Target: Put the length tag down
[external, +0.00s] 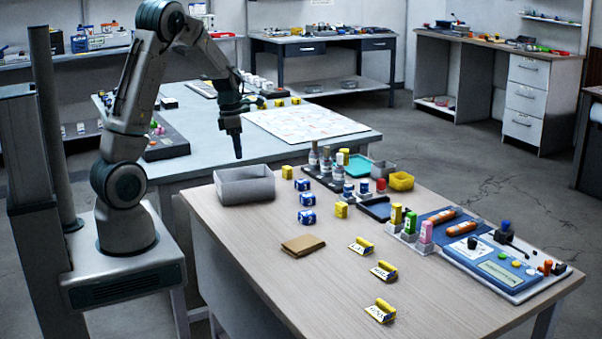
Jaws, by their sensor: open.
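Three yellow tags with white lettered faces lie on the front part of the wooden table: one farthest back (361,245), a middle one (384,271) and one nearest the front (381,311). Their lettering is too small to read, so I cannot tell which is the length tag. My gripper (238,154) points down in the air, above and behind the grey bin in the picture. It is open, and nothing shows between its fingers. It is well apart from the tags.
The grey bin (245,185) stands at the table's back left. A brown folder (303,244) lies left of the tags. A blue panel (491,259) fills the right side. The front left tabletop is clear.

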